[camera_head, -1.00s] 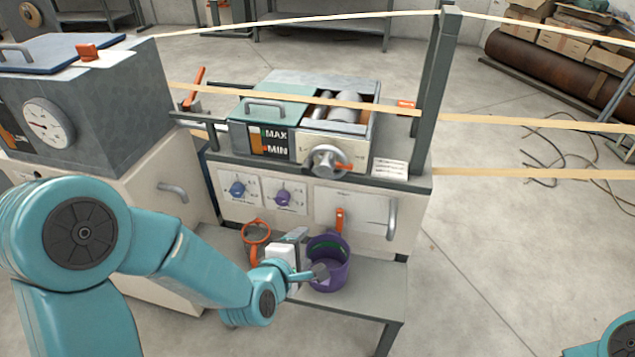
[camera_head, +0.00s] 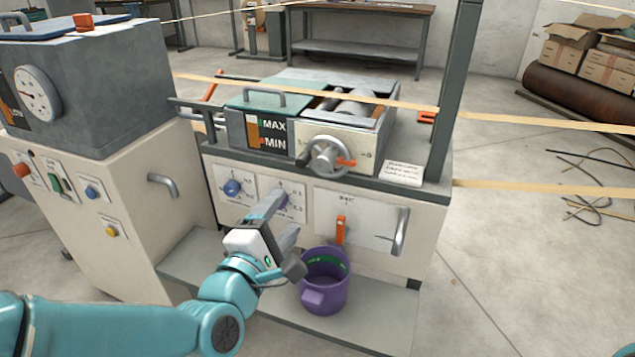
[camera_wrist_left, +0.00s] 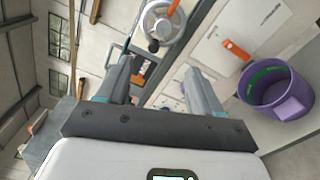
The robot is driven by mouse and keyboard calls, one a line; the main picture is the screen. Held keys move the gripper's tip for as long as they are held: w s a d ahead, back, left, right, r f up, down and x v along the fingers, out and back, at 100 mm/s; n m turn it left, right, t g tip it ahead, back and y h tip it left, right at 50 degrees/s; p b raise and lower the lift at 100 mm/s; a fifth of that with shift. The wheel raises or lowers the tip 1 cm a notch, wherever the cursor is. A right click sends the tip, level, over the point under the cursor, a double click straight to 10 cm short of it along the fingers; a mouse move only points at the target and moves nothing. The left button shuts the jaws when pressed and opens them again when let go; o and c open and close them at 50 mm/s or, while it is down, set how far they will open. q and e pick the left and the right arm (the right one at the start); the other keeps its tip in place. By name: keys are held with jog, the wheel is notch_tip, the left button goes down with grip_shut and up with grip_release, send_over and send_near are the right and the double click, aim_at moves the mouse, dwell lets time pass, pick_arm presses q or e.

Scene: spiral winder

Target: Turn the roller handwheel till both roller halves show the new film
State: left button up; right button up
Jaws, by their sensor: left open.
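The roller handwheel (camera_head: 328,156) is a grey wheel with an orange pointer or handle, on the pale front panel of the roller box. It also shows at the top of the left wrist view (camera_wrist_left: 161,22). The roller (camera_head: 352,107) lies in the open box behind it, pale and partly hidden by the film band and box edge. Whether its halves show new film I cannot tell. My left gripper (camera_head: 277,215) is open and empty, below and left of the handwheel, in front of the blue knobs. It does not touch the wheel. My right gripper is out of view.
A purple bucket (camera_head: 325,285) stands on the low shelf (camera_head: 385,318) right of my left gripper. A door handle (camera_head: 400,232) and orange lever (camera_head: 340,230) stick out of the front panel. A tan film strip (camera_head: 520,118) crosses above the box. A gauge cabinet (camera_head: 110,200) stands left.

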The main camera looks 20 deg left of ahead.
aim_at(320, 166)
pick_arm(q)
jog(key=w, duration=1.1)
jog(key=w+d, duration=0.1)
jog(key=w, duration=0.4)
jog(key=shift+w+f+b, duration=0.25)
jog(key=shift+f+b, duration=0.05)
jog(key=shift+b, duration=0.05)
jog(key=c, duration=1.1)
